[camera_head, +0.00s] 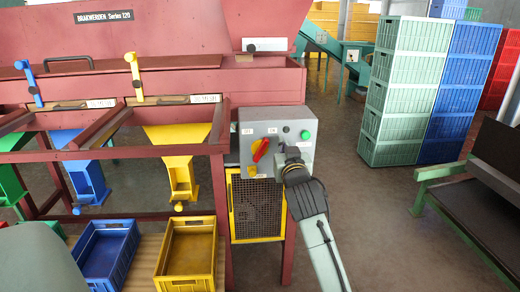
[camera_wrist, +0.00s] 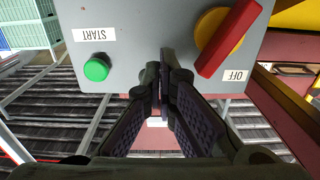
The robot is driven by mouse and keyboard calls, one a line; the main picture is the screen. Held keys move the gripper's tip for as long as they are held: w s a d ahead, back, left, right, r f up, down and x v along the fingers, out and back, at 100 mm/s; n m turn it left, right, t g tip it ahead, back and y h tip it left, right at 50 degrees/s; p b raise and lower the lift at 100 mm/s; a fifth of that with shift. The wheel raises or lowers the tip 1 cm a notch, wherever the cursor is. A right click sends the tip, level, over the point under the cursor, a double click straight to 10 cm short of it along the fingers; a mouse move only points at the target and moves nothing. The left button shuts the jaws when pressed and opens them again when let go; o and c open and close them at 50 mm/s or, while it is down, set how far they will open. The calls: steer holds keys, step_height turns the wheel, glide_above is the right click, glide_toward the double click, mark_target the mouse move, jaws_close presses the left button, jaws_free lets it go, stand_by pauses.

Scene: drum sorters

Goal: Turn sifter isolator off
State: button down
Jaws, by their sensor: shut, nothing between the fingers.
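The sifter isolator is a red bar handle (camera_head: 261,150) on a yellow round base (camera_head: 256,144), on the face of a grey control box (camera_head: 246,127). In the head view the handle slants from lower left to upper right. In the wrist view the red handle (camera_wrist: 228,38) sits at upper right, slanted, with an OFF label (camera_wrist: 235,75) by its lower end; the picture is upside down there. My gripper (camera_wrist: 163,58) is shut and empty, in front of the box between the handle and the green START button (camera_wrist: 96,69). Contact with the box cannot be told.
The green button (camera_head: 305,135) is at the box's right. A yellow-framed mesh guard (camera_head: 257,207) is below it. Blue (camera_head: 107,250) and yellow (camera_head: 188,250) crates stand lower left. Stacked crates (camera_head: 405,90) and a green-framed bench (camera_head: 465,190) are right, with open floor between.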

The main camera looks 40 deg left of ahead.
steer(key=x, duration=0.3)
steer(key=shift+w+p, duration=0.1)
steer(key=shift+p, duration=0.3)
stand_by(0.5)
steer(key=shift+v, duration=0.75)
steer(key=shift+a, duration=0.1)
